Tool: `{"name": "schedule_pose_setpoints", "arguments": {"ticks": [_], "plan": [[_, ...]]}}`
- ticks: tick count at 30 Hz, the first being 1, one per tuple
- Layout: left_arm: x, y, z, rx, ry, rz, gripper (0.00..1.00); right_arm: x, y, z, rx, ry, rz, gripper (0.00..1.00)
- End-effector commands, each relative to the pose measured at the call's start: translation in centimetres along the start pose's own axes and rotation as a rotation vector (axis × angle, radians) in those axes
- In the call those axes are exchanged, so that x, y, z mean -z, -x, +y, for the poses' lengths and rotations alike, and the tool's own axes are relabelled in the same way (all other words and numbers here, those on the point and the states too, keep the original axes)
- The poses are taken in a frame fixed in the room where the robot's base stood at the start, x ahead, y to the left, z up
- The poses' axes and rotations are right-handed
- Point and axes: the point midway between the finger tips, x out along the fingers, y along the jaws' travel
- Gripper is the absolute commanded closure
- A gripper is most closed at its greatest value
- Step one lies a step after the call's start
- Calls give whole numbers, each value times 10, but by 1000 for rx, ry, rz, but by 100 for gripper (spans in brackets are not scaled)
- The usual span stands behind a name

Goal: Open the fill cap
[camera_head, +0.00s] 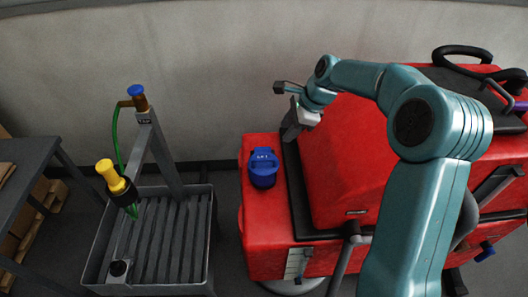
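The blue fill cap (263,168) sits on the left part of the red scrubber's top (262,215). It has a raised grip with small white markings and looks seated. My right arm comes in from the lower right, and my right gripper (290,133) hangs above the scrubber, up and to the right of the cap. It is apart from the cap and nothing shows in it. Its fingers are small and seen at an angle, so I cannot tell whether they are open. My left gripper is not in view.
A grey slatted drain stand (95,270) is at left, with a yellow-topped nozzle (108,170), green hose (116,135) and blue-topped fitting (137,92). A dark table (25,155) is farther left. A pale wall (220,60) stands behind.

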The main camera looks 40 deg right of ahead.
Motion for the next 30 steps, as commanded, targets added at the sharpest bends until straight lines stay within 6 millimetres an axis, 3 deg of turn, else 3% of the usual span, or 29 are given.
{"name": "schedule_pose_setpoints", "arguments": {"ticks": [12, 18, 24, 30], "plan": [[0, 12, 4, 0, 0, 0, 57, -3, -98, 2, -9, 3, -1, 61], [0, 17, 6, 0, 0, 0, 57, -4, -135, 0, -7, 5, -1, 61], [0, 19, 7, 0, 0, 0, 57, -4, -153, -1, -4, 6, -1, 61], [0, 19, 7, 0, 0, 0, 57, -4, -155, -1, -3, 5, -1, 61]]}}
